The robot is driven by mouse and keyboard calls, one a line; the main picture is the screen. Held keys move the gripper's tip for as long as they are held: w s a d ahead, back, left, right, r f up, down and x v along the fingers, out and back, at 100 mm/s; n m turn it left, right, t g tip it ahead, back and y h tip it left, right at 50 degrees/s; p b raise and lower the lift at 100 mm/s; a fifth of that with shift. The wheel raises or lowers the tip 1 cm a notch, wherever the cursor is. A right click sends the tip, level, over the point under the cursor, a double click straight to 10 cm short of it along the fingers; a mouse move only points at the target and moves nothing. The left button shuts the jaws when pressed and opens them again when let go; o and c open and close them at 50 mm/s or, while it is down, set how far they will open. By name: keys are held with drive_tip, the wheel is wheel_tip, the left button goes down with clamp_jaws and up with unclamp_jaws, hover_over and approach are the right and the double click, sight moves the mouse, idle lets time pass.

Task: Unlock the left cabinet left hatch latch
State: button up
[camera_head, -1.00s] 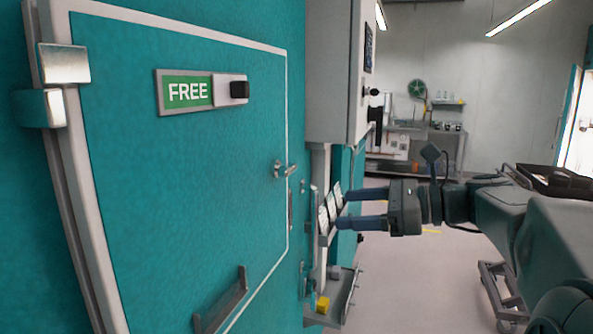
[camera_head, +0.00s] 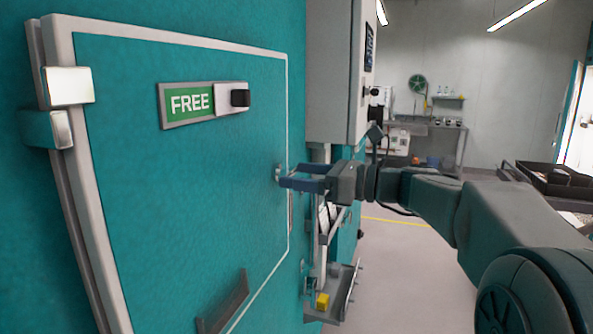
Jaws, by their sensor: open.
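The teal hatch (camera_head: 190,190) with a white-lined edge fills the left of the view and is closed. A green "FREE" sign (camera_head: 189,102) with a black knob (camera_head: 240,98) sits on its upper part. The small metal latch (camera_head: 278,173) is at the hatch's right edge, now partly hidden by my gripper. My gripper (camera_head: 284,176) reaches in from the right with its blue fingers pointing left at the latch. The jaws are open. The fingertips overlap the latch in the picture; whether they touch it I cannot tell.
A grey handle (camera_head: 224,302) sticks out low on the hatch. A dark tray (camera_head: 555,180) is at the far right. Open floor (camera_head: 400,270) lies between.

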drive_tip(key=shift+x, duration=0.8)
drive_tip(key=c, duration=1)
drive_tip(key=shift+f, duration=0.1)
drive_tip(key=shift+n+b, duration=7.6)
drive_tip(key=shift+n, duration=1.3)
